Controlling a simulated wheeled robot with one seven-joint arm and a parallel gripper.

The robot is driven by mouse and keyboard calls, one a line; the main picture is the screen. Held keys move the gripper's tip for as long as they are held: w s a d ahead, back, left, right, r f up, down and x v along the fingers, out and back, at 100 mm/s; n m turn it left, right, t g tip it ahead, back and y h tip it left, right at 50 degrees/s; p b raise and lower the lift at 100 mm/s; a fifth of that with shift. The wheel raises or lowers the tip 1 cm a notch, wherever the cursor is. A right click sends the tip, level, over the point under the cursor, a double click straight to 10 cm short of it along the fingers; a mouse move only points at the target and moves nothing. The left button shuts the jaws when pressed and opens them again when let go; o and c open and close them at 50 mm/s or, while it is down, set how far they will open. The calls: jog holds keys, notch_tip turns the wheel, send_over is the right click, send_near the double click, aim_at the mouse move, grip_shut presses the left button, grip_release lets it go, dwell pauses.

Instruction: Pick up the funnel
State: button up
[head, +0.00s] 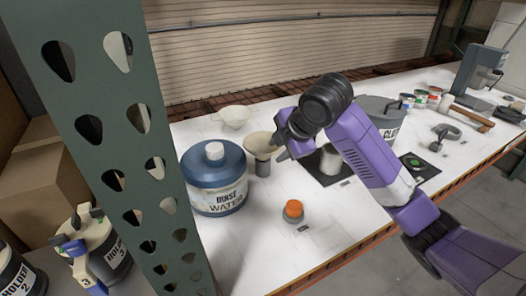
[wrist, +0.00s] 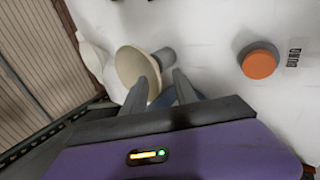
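The funnel (head: 260,146) is beige with a wide mouth and sits upright on a small grey stand (head: 263,168), just right of the blue water jug. In the wrist view, the funnel (wrist: 132,72) is tilted in the picture, partly behind one finger, with a grey cylindrical part (wrist: 163,58) beside it. My gripper (head: 281,150) is at the funnel's right side in the head view, close to its rim. In the wrist view, my gripper's fingers (wrist: 165,76) are apart. I cannot tell whether a finger touches the funnel.
The blue water jug (head: 214,180) stands close on the left. A white bowl-like item (head: 234,117) lies behind. An orange-topped grey item (head: 293,210) is in front. A grey bucket (head: 380,116) stands to the right. A green perforated post (head: 125,140) rises at the left.

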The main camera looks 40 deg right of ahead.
aim_at(268, 154)
jog(key=x, duration=0.3)
jog(key=p+x, duration=0.1)
jog(key=x, duration=0.2)
jog(key=shift+w+a, duration=0.2)
jog(key=shift+w, duration=0.4)
jog(key=shift+c, duration=0.4)
grip_shut()
